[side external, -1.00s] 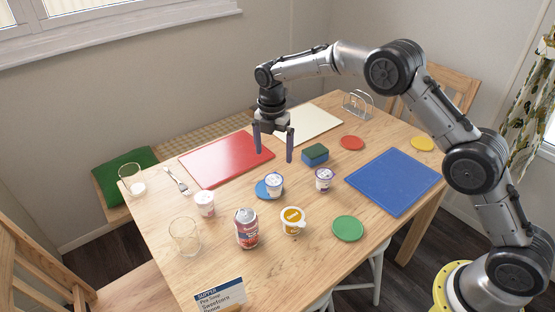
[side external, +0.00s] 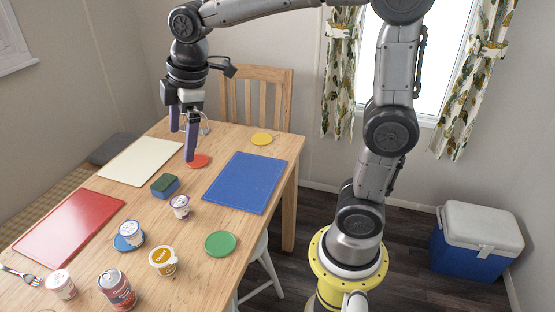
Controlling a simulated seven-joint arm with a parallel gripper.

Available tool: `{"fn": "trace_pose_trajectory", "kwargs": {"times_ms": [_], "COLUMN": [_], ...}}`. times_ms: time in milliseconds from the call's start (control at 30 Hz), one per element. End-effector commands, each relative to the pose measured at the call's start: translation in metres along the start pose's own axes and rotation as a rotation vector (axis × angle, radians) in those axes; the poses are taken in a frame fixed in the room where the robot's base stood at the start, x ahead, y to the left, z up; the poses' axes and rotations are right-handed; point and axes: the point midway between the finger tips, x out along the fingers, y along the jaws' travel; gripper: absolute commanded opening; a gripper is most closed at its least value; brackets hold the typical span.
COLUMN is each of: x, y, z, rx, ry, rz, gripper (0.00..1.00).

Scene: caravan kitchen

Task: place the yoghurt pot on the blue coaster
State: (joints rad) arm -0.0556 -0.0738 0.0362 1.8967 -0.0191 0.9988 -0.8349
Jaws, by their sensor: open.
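A small white yoghurt pot with a purple-blue label (side external: 131,232) stands upright on the blue coaster (side external: 119,243), toward the coaster's right side. A similar pot (side external: 180,206) stands on bare wood behind and to the right, and another white pot (side external: 60,284) is at the front left. A tub with an orange lid (side external: 164,261) stands to the right of the coaster. My gripper (side external: 182,146) is open and empty, with its fingers pointing down, over the far part of the table near the red coaster. It is well apart from the pots.
A green-and-blue sponge (side external: 165,186), a drink can (side external: 117,290) and a fork (side external: 18,275) lie or stand on the table. Red (side external: 68,228), cream (side external: 141,161) and blue (side external: 254,183) boards lie flat. Green (side external: 221,244), red (side external: 198,161) and yellow (side external: 262,139) coasters look empty.

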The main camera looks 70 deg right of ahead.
Motion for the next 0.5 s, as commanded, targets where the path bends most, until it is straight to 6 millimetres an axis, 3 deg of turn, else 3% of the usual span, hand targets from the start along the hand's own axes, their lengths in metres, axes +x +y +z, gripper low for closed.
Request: {"fn": "trace_pose_trajectory", "kwargs": {"times_ms": [33,200,400,500], "x": [-0.013,-0.033,-0.032,-0.028], "y": [-0.015,-0.065,-0.116,-0.131], "z": [0.016,0.065,0.111,0.124], "rx": [0.087,0.406,0.722,0.822], "ry": [0.018,0.08,0.152,0.177], "rz": [0.019,0.063,0.089,0.093], "gripper": [1.0,1.0,1.0,1.0]}}
